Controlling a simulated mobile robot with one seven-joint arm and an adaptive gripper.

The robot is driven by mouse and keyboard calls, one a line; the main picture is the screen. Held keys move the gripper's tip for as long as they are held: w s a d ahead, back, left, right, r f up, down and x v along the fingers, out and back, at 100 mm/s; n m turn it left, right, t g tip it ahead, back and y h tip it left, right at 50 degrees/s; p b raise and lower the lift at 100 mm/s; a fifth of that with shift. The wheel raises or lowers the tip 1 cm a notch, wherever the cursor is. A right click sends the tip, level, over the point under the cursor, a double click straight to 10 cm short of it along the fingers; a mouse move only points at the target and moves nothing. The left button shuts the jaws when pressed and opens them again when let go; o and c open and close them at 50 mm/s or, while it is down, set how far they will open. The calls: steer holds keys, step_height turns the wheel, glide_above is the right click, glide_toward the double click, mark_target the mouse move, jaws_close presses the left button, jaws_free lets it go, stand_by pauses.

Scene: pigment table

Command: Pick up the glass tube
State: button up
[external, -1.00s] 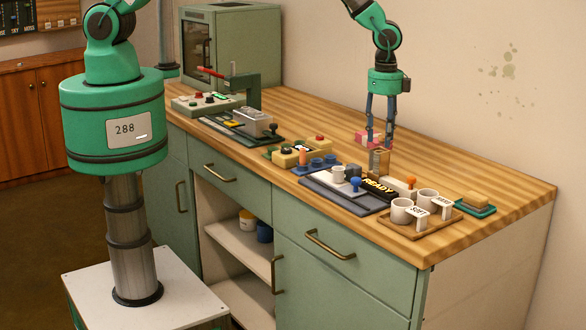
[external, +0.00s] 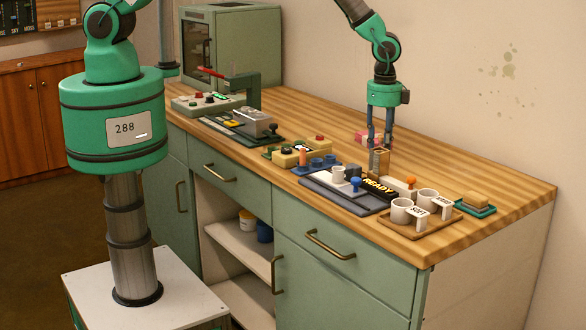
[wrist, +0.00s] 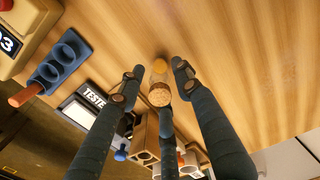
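The glass tube (wrist: 159,80) shows in the wrist view between my fingertips, with a cork at its near end and orange matter at its far end. My gripper (wrist: 158,78) has its dark fingers spread on both sides of the tube, and gaps show between the fingertips and the glass. A third finger shows below the cork. In the external view my gripper (external: 380,146) points down just above a wooden block (external: 378,162). I cannot clearly make out the tube there.
A black READY sign (external: 378,187), a blue holder (external: 319,165) and white cups (external: 402,210) on a tray stand close in front. A pink block (external: 366,137) is behind my fingers. The table's back right is clear.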

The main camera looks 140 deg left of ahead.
jaws_close()
steer(key=shift+r, duration=0.1)
steer(key=shift+r, duration=0.75)
step_height(320, 180, up, 2)
steer(key=shift+r, duration=0.1)
steer(key=s+d+r+b, duration=0.1)
steer(key=s+d, duration=1)
steer(key=shift+d, duration=0.2)
steer(key=shift+s, duration=0.1)
